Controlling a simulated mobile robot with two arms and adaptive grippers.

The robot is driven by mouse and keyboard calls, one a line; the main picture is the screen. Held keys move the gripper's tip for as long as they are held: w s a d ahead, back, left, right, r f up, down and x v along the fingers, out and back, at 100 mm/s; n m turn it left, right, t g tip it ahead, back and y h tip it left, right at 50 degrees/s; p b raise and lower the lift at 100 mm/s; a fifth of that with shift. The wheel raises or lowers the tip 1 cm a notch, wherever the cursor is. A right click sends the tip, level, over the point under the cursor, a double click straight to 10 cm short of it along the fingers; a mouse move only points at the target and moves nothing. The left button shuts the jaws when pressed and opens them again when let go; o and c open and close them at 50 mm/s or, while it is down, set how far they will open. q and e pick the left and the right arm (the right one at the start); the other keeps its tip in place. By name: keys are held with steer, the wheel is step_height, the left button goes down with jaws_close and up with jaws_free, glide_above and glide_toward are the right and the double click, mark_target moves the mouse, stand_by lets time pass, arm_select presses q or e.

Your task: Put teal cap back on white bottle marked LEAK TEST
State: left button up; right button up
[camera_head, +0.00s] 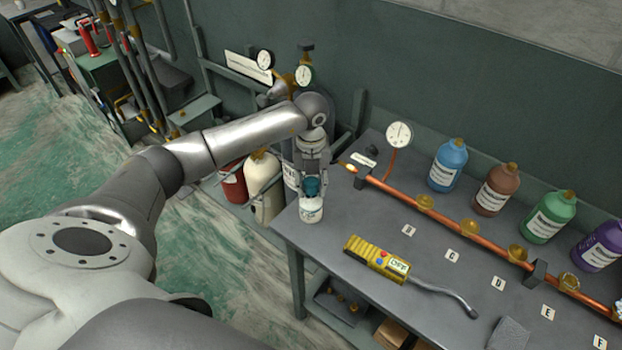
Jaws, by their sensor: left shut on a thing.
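The white bottle (311,213) stands upright at the left corner of the grey workbench. The teal cap (312,187) is directly above the bottle, at its top. My left gripper (312,182) points down over the bottle and is shut on the teal cap. Whether the cap touches the bottle's neck or is seated on it cannot be told from this angle. The bottle's label is too small to read. My right gripper is not in view.
A yellow leak detector (376,258) lies on the bench (330,240) right of the bottle. A copper pipe (440,215) with brass fittings runs behind it. Blue (447,165), brown (496,189), green (547,215) and purple (598,245) bottles stand along the back. Cylinders (263,178) stand left of the bench.

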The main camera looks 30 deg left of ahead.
arm_select(q)
steer(key=shift+f, duration=0.45)
steer(key=o, duration=1.3)
steer(key=shift+r, duration=0.15)
steer(key=shift+r+p, duration=2.35)
steer(key=shift+r, duration=1.05)
